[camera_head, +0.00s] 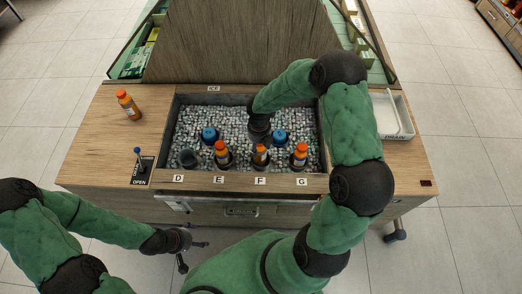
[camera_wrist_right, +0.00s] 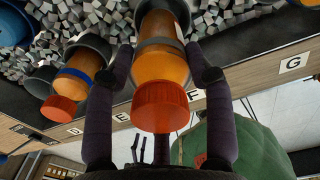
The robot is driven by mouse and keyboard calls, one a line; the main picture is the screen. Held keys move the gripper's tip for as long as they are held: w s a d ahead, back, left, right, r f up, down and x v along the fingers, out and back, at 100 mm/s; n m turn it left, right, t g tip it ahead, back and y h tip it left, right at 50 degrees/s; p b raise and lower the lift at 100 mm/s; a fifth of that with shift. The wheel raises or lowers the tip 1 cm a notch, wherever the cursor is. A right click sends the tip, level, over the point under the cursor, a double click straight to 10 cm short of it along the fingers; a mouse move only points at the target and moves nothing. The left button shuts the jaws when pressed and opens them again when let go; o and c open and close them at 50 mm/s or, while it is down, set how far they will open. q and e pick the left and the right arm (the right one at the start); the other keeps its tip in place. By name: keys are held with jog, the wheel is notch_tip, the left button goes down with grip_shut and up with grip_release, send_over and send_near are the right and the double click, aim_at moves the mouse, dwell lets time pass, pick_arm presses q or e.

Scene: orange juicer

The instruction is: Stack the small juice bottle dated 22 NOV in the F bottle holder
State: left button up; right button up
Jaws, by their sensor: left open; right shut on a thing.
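My right gripper (camera_wrist_right: 165,75) is shut on a small orange juice bottle (camera_wrist_right: 160,70) with an orange-red cap. The bottle also shows in the head view (camera_head: 260,156) just behind the F label (camera_head: 260,181), under my right gripper. Its lower end meets a dark holder (camera_wrist_right: 183,8) at the top of the wrist view; I cannot tell how deep it sits. No date is legible. My left gripper (camera_head: 190,241) is open and empty, low in front of the counter.
Other orange-capped bottles stand behind E (camera_head: 221,152) and G (camera_head: 299,153). Blue-topped items (camera_head: 209,134) stand behind them among ice cubes. The D holder (camera_head: 188,159) looks empty. Another bottle (camera_head: 128,106) stands on the counter at left. A drain tray (camera_head: 388,117) is at right.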

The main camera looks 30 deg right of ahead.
jog(key=shift+d+f, duration=0.25)
jog(key=shift+f, duration=0.1)
jog(key=shift+d+f+b, duration=0.1)
jog(key=shift+f+b, duration=0.8)
jog(key=shift+f, duration=0.75)
jog(key=shift+f, duration=0.25)
jog(key=o, duration=1.4)
jog(key=shift+r, duration=0.1)
notch_tip(320, 180, up, 12)
jog(key=p, duration=0.4)
jog(key=shift+r, duration=0.25)
